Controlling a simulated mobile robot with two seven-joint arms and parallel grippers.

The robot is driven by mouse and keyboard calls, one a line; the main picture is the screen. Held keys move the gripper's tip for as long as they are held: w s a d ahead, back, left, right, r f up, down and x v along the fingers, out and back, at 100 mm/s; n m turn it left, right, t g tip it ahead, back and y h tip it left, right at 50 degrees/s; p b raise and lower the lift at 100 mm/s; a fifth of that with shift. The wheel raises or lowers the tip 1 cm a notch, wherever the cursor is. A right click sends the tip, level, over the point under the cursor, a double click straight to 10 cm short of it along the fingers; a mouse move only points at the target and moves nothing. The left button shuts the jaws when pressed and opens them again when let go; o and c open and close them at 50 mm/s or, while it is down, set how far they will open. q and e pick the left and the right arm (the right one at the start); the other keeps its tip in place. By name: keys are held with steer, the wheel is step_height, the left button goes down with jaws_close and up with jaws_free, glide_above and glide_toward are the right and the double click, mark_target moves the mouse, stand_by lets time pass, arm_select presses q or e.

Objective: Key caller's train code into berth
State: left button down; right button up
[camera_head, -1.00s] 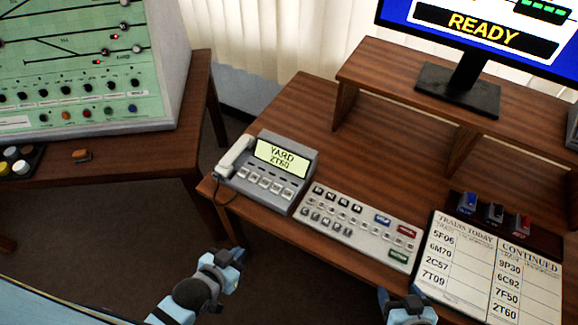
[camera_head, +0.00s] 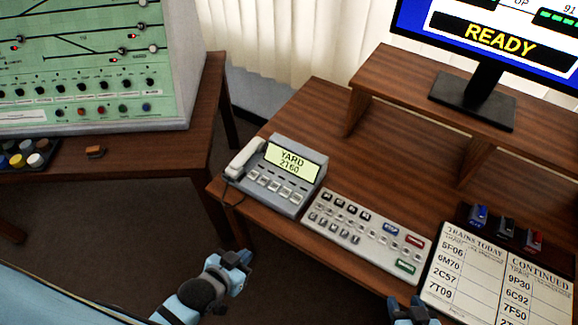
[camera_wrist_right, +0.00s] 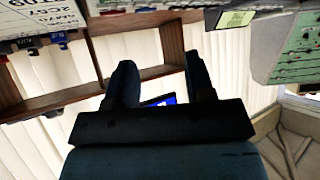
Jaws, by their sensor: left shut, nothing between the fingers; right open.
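The telephone (camera_head: 277,178) stands at the desk's left end, its handset resting on its left side. Its display (camera_head: 292,160) reads YARD and what looks like 2T60. The keypad panel (camera_head: 365,232) lies to its right, with rows of small keys, a blue key (camera_head: 391,228), a red key (camera_head: 414,241) and a green key (camera_head: 405,267). The monitor (camera_head: 490,35) shows READY. My left gripper (camera_head: 240,258) is shut and empty, off the desk's front edge below the phone. My right gripper (camera_head: 408,303) is open and empty, in front of the panel's right end; its fingers show in the right wrist view (camera_wrist_right: 161,78).
The TRAINS TODAY sheet (camera_head: 470,285) lies right of the panel, cut off at the bottom. Blue, black and red items (camera_head: 507,228) stand behind it. A raised shelf (camera_head: 405,88) bears the monitor.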

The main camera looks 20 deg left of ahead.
jaws_close()
stand_by(1.4)
